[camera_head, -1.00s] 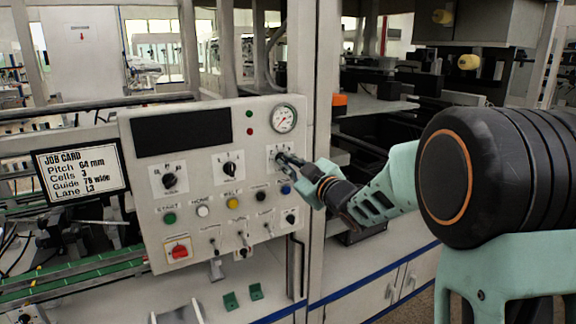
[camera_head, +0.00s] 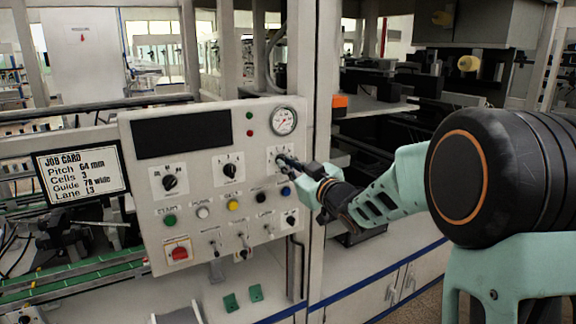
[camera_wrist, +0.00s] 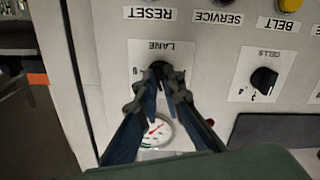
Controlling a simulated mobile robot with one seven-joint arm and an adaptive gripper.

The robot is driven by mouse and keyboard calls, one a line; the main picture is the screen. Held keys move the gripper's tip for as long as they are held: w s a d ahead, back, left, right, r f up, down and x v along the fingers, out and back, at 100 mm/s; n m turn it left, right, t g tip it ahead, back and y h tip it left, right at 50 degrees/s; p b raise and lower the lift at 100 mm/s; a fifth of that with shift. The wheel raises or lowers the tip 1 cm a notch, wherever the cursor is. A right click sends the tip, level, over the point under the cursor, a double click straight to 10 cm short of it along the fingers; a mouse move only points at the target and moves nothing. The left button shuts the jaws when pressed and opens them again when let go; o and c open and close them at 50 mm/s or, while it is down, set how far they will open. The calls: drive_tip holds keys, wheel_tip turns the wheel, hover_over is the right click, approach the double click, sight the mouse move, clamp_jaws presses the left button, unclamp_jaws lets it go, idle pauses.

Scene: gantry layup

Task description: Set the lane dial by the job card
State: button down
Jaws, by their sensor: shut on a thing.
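The job card (camera_head: 82,174) at the left of the head view reads Pitch 64 mm, Cells 3, Guide 78 wide, Lane L3. The lane dial (camera_wrist: 160,68) is a black knob on a white plate labelled LANE, upside down in the wrist view. My gripper (camera_wrist: 163,88) is shut on it, one finger on each side. In the head view my gripper (camera_head: 287,163) reaches in from the right to the panel's upper right. The fingers hide most of the knob and its marks, so I cannot read its setting.
The grey control panel (camera_head: 160,205) carries the cells dial (camera_head: 230,170), another dial (camera_head: 169,182), coloured buttons and a red switch (camera_head: 179,251). A pressure gauge (camera_head: 284,121) sits just above the lane dial. A frame post (camera_head: 324,80) stands close to the panel's right edge.

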drive_tip(key=c, duration=2.1)
unclamp_jaws()
drive_tip(key=v, duration=1.2)
